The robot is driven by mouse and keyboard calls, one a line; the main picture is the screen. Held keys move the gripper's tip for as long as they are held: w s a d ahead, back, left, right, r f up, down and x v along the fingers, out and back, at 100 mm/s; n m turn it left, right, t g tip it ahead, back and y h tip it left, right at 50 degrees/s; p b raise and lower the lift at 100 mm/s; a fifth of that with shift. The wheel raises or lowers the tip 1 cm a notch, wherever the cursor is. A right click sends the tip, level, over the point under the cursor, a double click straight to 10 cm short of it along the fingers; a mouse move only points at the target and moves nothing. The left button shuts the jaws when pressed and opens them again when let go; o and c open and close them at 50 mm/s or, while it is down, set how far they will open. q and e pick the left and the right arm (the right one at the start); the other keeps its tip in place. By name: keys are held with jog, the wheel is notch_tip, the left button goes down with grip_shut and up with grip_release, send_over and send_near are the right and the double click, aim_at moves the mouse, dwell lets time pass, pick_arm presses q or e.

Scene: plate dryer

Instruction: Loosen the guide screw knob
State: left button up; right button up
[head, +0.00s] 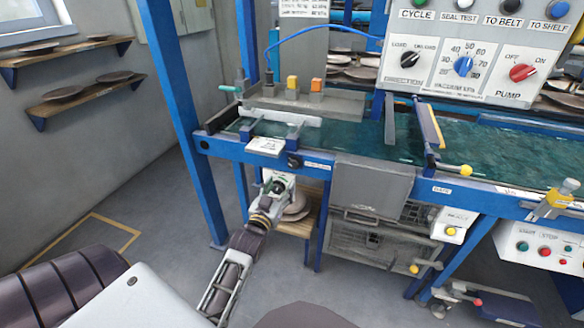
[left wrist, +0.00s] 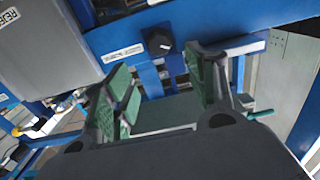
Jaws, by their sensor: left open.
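The guide screw knob (head: 294,161) is a small black knob on the blue front rail of the machine, beside a white label. It also shows in the left wrist view (left wrist: 158,41), above the gap between my fingertips. My left gripper (head: 278,184) is just below and left of the knob in the head view. In the left wrist view my left gripper (left wrist: 163,85) is open, with green pads on both fingers and nothing held between them. The knob lies beyond the fingertips; I see no contact. My right gripper is not in view.
A grey reject chute (head: 371,190) hangs right of the knob, above a wire crate (head: 375,243). A wooden stool with plates (head: 296,212) stands behind my left arm. A blue post (head: 176,100) rises at left. The floor at left is clear.

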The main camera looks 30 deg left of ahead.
aim_at(293, 165)
pick_arm(q)
jog(key=shift+b+x, duration=0.95)
jog(key=shift+x, duration=5)
jog(key=shift+w, duration=0.3)
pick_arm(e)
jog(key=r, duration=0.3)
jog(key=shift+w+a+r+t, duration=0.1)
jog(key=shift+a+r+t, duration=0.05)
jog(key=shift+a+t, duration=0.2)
pick_arm(q)
jog(key=c, duration=1)
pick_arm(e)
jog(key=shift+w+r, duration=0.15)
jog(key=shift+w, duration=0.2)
